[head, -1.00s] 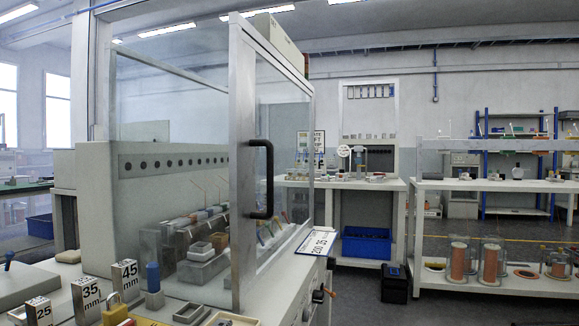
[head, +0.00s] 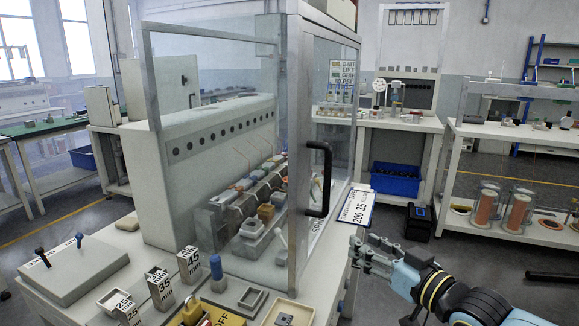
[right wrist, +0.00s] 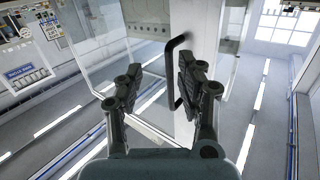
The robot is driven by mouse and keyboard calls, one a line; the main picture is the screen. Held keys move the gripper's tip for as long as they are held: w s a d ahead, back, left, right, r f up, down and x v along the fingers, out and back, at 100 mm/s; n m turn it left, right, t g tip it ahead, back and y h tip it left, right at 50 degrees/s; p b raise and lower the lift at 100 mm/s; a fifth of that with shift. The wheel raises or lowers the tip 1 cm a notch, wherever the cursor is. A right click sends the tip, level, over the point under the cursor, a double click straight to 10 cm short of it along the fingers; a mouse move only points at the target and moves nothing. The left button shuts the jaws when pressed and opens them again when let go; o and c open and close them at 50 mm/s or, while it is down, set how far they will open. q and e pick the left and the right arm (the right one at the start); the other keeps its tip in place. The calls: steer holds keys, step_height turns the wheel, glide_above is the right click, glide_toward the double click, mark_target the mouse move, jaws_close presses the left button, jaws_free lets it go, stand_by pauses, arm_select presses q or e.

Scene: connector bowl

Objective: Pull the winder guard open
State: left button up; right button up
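The winder guard is a clear-panelled box with a grey metal frame (head: 297,150) over the winder on the bench, and it appears shut. Its black bar handle (head: 322,180) stands upright on the frame's near corner post. My right gripper (head: 366,253) is below and to the right of the handle, apart from it. In the right wrist view my gripper (right wrist: 157,82) has its two fingers spread with nothing held. The handle (right wrist: 171,78) shows beyond the fingers, towards the right one. My left gripper is not in view.
A tilted number sign (head: 357,206) sits on the bench edge beside the guard. Marked blocks (head: 162,290), a padlock (head: 192,312) and small trays stand on the bench front. Open floor lies to the right, before shelves with copper spools (head: 517,212).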

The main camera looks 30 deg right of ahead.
steer(key=n+y+p, duration=0.1)
steer(key=p, duration=0.2)
glide_toward(329, 183)
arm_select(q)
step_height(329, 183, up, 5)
arm_select(e)
steer(key=w+b, duration=0.3)
steer(key=b, duration=0.2)
steer(key=w+f+b, duration=0.1)
steer(key=w+b, duration=0.1)
steer(key=shift+w+a+f+b, duration=0.1)
steer(key=shift+w+a+b, duration=0.2)
steer(key=shift+w+b, duration=0.1)
steer(key=w+b, duration=0.3)
steer(key=w, duration=0.1)
steer(key=shift+w+a+r, duration=0.1)
steer(key=shift+a+r, duration=0.15)
steer(key=shift+a, duration=0.05)
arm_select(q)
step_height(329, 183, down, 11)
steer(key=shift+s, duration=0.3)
arm_select(e)
steer(key=shift+w+r, duration=0.1)
steer(key=shift+w, duration=0.25)
steer(key=shift+c, duration=0.5)
jaws_close()
